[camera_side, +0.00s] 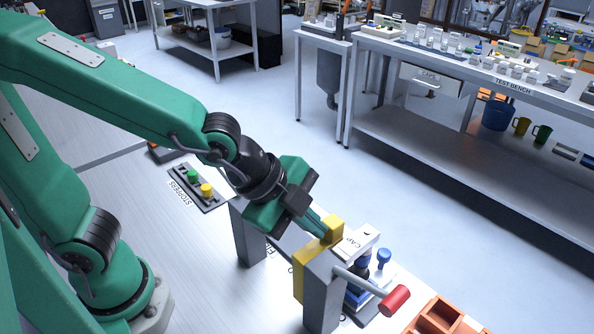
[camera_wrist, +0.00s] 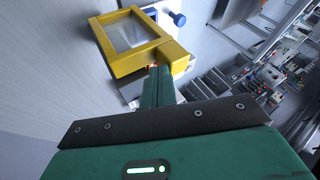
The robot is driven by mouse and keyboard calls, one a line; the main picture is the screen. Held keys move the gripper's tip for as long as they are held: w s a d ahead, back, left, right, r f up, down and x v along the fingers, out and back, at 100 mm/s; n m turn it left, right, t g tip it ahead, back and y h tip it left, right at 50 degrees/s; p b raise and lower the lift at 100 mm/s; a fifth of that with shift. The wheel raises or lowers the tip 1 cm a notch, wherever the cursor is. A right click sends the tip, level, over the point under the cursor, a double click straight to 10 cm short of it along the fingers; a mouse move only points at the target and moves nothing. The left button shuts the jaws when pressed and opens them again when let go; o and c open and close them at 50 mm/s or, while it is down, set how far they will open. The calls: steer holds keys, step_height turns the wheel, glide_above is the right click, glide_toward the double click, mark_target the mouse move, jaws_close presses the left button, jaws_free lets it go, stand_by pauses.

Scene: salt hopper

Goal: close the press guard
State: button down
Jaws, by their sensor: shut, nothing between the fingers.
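The press guard is a yellow frame with a clear window, seen whole in the wrist view (camera_wrist: 101,42). In the side view only yellow parts of the guard (camera_side: 299,272) show beside the grey press posts, and the rest is hidden. I cannot tell how far it stands open. The press has a white block marked CAP (camera_side: 354,241) and a lever with a red grip (camera_side: 394,300). My gripper (camera_side: 324,226) is shut and empty, with its tips at the guard's yellow block (camera_wrist: 173,56). Its fingers show in the wrist view (camera_wrist: 158,76). I cannot tell whether they touch it.
Blue-topped stoppers or knobs (camera_side: 383,258) stand behind the lever. A stopper holder (camera_side: 198,188) with green and yellow tops lies left of the press. An orange divided tray (camera_side: 437,318) is at the bottom right. The test bench (camera_side: 450,150) stands across the floor.

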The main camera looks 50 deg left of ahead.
steer(key=shift+w, duration=1.45)
steer(key=shift+s, duration=0.2)
steer(key=shift+s, duration=1.8)
steer(key=v, duration=1)
steer(key=shift+a, duration=0.15)
steer(key=c, duration=1.3)
jaws_free()
steer(key=shift+w, duration=0.2)
steer(key=shift+o, duration=0.9)
steer(key=shift+w, duration=0.15)
steer(key=w+d+f+g+y, duration=0.1)
steer(key=w+d+g+y, duration=0.1)
steer(key=w, duration=0.4)
steer(key=w+d+m+g+y, duration=0.1)
steer(key=w+d+g+y, duration=0.1)
steer(key=w+g, duration=0.2)
steer(key=shift+w+d+f, duration=0.35)
steer(key=shift+w+f, duration=0.05)
steer(key=shift+w, duration=0.65)
